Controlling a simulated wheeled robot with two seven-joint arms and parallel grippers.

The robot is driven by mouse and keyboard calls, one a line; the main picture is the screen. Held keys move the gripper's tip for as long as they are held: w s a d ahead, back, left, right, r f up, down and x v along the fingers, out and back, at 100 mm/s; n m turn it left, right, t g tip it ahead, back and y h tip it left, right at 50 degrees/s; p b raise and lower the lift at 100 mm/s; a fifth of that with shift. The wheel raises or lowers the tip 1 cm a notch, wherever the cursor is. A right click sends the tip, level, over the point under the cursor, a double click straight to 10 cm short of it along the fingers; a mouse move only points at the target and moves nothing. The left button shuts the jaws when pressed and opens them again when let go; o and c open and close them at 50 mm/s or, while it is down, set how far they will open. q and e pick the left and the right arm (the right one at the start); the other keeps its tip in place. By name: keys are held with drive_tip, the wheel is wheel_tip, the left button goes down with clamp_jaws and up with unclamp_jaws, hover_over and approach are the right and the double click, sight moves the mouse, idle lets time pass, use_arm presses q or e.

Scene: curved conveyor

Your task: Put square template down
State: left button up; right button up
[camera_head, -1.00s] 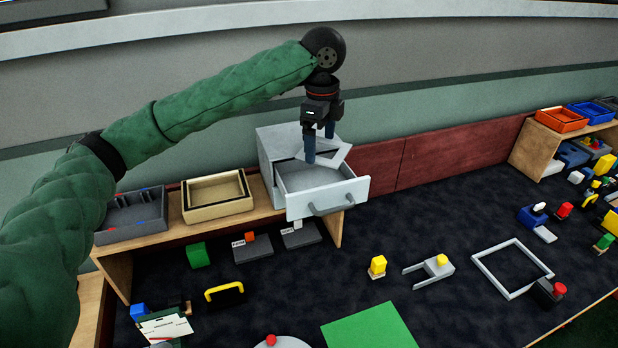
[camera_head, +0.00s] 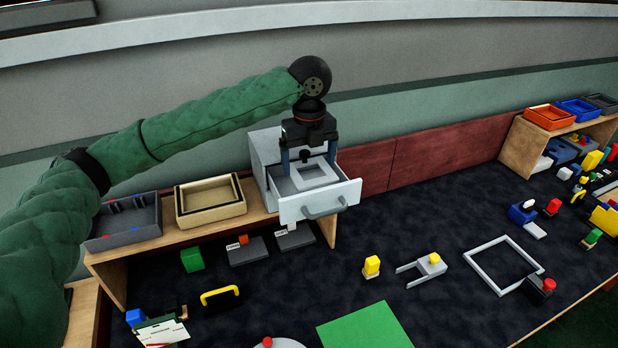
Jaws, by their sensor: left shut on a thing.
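The square template (camera_head: 327,180), a pale grey square with a square hole, is at the open drawer (camera_head: 318,205) of the grey cabinet (camera_head: 264,150). It lies roughly level inside the drawer's outline; I cannot tell whether it touches the bottom. My left gripper (camera_head: 309,160) points down over the drawer, with its two blue fingers wide apart at opposite sides of the template, shut on it. My right gripper is not in view.
The cabinet stands on a wooden shelf (camera_head: 190,237) beside a beige tray (camera_head: 211,203) and a grey bin (camera_head: 125,222). On the dark table lie a larger square frame (camera_head: 477,267), a green sheet (camera_head: 365,330) and a yellow-topped block (camera_head: 371,267).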

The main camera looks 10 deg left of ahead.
use_arm(q)
drive_tip(key=shift+f, duration=0.95)
drive_tip(key=shift+f+p, duration=0.8)
drive_tip(key=shift+f, duration=1.2)
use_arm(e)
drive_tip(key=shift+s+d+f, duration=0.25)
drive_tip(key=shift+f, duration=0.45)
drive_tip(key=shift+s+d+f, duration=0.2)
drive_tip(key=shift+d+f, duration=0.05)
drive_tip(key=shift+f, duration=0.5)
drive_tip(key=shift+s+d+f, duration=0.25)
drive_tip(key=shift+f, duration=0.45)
use_arm(q)
drive_tip(key=o, duration=0.7)
drive_tip(key=shift+f, duration=0.1)
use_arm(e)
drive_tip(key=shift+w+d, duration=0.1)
use_arm(q)
drive_tip(key=shift+r, duration=0.4)
drive_tip(key=shift+r+b, duration=2.1)
drive_tip(key=shift+r, duration=3.65)
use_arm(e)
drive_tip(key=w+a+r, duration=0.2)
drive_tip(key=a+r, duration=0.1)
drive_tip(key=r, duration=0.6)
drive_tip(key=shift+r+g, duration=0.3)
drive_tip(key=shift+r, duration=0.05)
